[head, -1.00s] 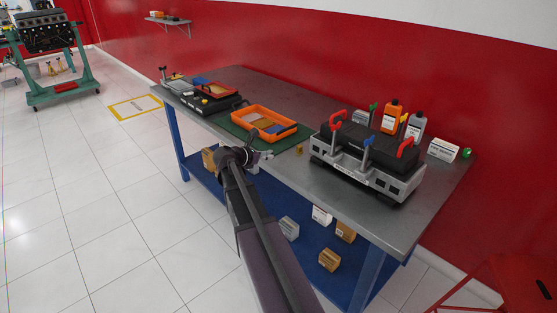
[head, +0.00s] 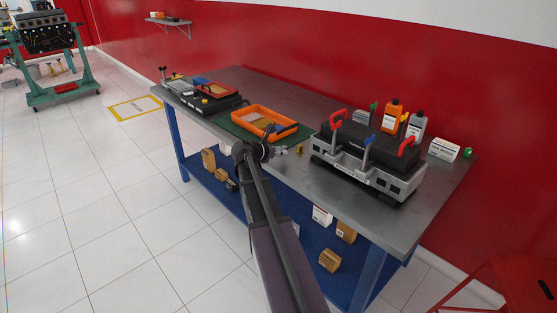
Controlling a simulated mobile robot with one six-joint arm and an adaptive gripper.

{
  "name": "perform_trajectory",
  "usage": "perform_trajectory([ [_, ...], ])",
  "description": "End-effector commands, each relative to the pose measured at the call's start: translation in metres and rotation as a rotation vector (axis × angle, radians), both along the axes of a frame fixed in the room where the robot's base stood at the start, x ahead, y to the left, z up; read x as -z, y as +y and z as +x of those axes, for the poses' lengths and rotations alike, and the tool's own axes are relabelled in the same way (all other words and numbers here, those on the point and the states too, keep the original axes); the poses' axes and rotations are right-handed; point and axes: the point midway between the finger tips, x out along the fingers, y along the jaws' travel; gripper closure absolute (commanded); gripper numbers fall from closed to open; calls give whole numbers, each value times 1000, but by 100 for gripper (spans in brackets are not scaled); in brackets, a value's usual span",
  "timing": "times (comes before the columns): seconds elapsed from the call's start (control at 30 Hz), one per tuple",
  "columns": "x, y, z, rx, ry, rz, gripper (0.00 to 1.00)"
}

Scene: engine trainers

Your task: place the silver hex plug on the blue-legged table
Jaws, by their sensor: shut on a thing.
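The blue-legged table (head: 262,88) is a long grey metal-topped bench along the red wall, with a blue lower shelf. My gripper (head: 281,151) is over the front part of its top, between the orange tray and the engine block. It is shut on a small silvery thing at its tip, which I take for the silver hex plug (head: 285,151). The plug is tiny here and partly hidden by the fingers. I cannot tell whether it touches the tabletop.
An orange tray (head: 292,134) lies on a green mat behind my gripper. A small brass piece (head: 299,150) stands close to its right. The engine block (head: 365,166) with red and blue clamps is further right. Bottles (head: 391,117) stand behind it. Bare tabletop (head: 292,175) lies in front.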

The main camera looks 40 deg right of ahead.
Motion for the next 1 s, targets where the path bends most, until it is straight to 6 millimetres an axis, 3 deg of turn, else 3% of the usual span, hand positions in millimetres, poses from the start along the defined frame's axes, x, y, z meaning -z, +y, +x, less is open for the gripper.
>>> perform_trajectory([
  [0.4,31,0,0,0,0,0,100],
  [0.97,35,0,0,0,0,0,100],
  [1.0,35,0,0,0,0,0,61],
])
